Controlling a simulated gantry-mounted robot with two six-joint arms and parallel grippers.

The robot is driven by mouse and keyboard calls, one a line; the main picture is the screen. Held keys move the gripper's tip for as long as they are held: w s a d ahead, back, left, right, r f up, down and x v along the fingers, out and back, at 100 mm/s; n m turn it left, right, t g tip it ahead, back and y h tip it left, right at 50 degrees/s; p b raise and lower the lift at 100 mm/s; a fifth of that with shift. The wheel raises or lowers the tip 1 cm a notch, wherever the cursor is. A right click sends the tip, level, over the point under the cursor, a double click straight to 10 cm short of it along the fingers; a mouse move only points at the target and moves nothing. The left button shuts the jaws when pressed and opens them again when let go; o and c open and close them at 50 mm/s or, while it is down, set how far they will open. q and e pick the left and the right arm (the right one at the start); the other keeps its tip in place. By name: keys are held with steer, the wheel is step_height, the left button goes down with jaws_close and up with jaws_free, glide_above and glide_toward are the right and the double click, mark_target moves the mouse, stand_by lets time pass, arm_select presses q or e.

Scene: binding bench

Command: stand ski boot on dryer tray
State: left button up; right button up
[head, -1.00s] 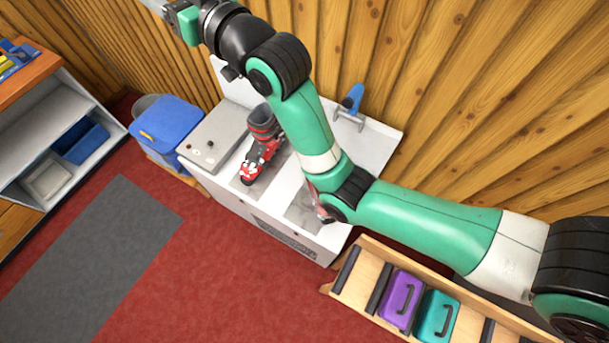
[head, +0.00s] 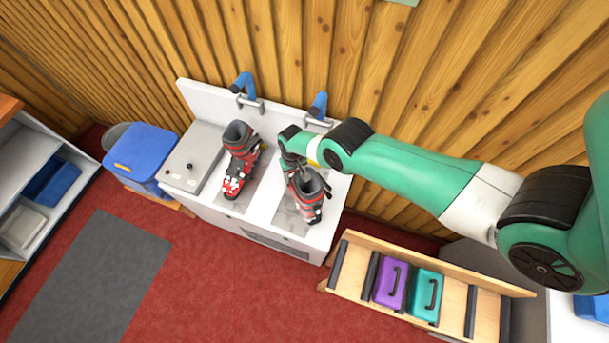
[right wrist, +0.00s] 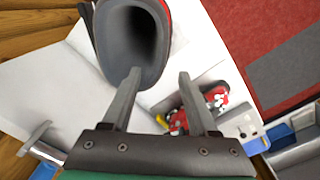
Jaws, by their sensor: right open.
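A red, black and white ski boot (head: 306,203) stands upright on the right grey tray (head: 287,222) of the white dryer bench. A matching boot (head: 239,165) stands on the left grey tray (head: 229,208). My right gripper (head: 296,166) is at the right boot's open cuff, and its fingertips are hard to make out there. In the right wrist view the gripper (right wrist: 159,75) is open, with the left finger overlapping the hollow cuff of a boot (right wrist: 133,38) and the right finger apart from it. My left gripper is not in view.
Two blue-topped fixtures (head: 243,83) (head: 319,105) rise at the back of the bench. A blue bin (head: 143,155) stands left of it. A wooden rack (head: 455,305) with a purple case (head: 391,282) and a teal case (head: 425,294) is at the front right.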

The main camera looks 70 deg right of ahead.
mark_target(302, 183)
step_height(302, 183, down, 8)
steer(key=b, duration=0.7)
steer(key=shift+r+b, duration=0.1)
steer(key=shift+b, duration=0.25)
steer(key=shift+r, duration=0.2)
jaws_close()
steer(key=shift+w, duration=0.15)
stand_by(0.4)
